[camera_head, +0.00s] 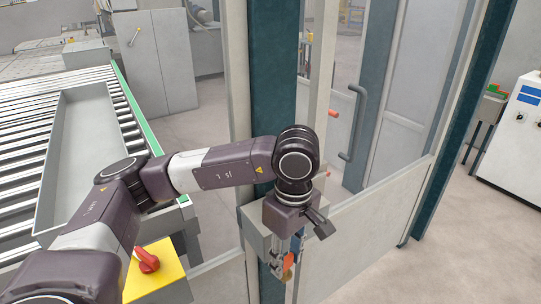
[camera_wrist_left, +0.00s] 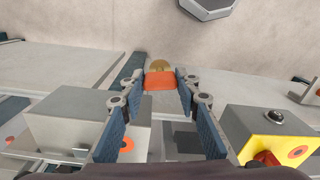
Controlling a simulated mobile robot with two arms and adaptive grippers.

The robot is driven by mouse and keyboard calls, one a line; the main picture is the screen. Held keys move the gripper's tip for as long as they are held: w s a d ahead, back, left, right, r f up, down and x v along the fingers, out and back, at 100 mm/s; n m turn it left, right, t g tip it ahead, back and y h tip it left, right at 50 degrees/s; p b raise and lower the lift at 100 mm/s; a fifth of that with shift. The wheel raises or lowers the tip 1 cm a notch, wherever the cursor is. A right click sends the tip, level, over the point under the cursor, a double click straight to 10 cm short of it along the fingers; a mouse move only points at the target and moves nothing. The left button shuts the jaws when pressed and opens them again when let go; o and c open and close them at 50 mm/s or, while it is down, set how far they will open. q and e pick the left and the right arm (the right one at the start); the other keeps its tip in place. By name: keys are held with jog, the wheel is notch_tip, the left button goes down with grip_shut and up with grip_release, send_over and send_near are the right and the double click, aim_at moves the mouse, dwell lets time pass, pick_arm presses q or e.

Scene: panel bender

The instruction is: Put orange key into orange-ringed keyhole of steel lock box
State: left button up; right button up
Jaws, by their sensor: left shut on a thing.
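My left gripper (camera_head: 289,262) points downward beside the grey steel lock box (camera_head: 256,238) on the dark post in the head view. It is shut on the orange key (camera_wrist_left: 160,81), which sits between the fingertips in the wrist view with a round brass-coloured part beyond it. The lock box (camera_wrist_left: 85,120) is left of the fingers in the wrist view, apart from the key. An orange ring (camera_wrist_left: 127,145) shows low on the box, partly hidden by a finger; its keyhole cannot be made out. My right gripper is not in view.
A yellow switch box (camera_head: 158,274) with a red handle (camera_head: 148,261) stands left of the post. A glazed door with a grey handle (camera_head: 354,122) is on the right. A roller conveyor (camera_head: 20,145) carries a grey tray (camera_head: 62,125).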

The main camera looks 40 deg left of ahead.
pick_arm(q)
jog(key=w+a+r+m+p, duration=0.4)
jog(key=r+m, duration=0.3)
jog(key=m, duration=0.9)
jog(key=w+a+r+m+p, duration=0.4)
jog(key=w+a+r+m, duration=0.2)
jog(key=m, duration=1)
jog(key=shift+a+r, duration=0.4)
jog(key=shift+r, duration=0.1)
jog(key=shift+f+b, duration=1.55)
jog(key=shift+f, duration=1.2)
jog(key=shift+f, duration=0.1)
